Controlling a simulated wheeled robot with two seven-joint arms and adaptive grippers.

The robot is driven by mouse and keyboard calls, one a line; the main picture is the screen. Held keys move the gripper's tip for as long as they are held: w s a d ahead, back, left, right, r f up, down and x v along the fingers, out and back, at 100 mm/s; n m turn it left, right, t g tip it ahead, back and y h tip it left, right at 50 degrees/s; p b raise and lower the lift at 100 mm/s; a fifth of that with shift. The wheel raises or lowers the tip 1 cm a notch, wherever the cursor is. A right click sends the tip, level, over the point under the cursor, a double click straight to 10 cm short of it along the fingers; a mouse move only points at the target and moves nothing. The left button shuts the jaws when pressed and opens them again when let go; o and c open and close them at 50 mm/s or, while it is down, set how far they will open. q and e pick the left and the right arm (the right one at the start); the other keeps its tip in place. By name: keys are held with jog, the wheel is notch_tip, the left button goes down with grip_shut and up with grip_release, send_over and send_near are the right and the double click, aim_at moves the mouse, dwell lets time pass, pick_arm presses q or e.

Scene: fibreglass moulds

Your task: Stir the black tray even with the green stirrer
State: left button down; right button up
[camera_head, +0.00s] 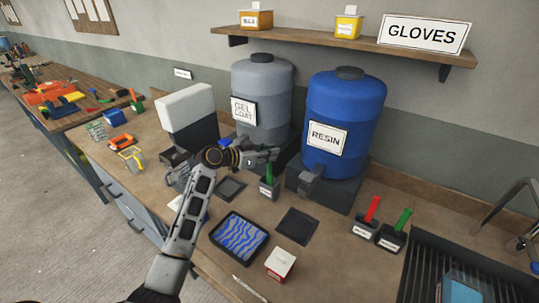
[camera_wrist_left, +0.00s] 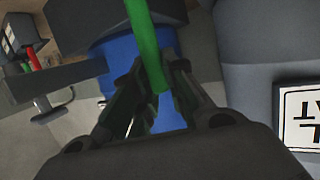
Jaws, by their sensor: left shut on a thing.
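The black tray (camera_head: 213,236) lies on the bench with wavy blue and pale streaks inside it. My left gripper (camera_head: 268,155) is above and behind it, shut on the green stirrer (camera_head: 269,173). In the left wrist view the green stirrer (camera_wrist_left: 146,40) runs between the fingers of my left gripper (camera_wrist_left: 158,75). My right gripper is not in view.
A grey gel coat drum (camera_head: 262,85) and a blue resin drum (camera_head: 345,105) stand close behind the gripper. A dark flat square (camera_head: 297,227) and a red-and-white box (camera_head: 281,264) lie near the tray. Red (camera_head: 373,208) and green (camera_head: 403,218) handles stand in holders at right.

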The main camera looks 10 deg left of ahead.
pick_arm(q)
jog(key=shift+r+p, duration=0.5)
jog(key=shift+r, duration=0.4)
jog(key=shift+r+p, duration=0.6)
jog(key=shift+r, duration=0.4)
jog(key=shift+r+p, duration=0.6)
jog(key=shift+r, duration=0.85)
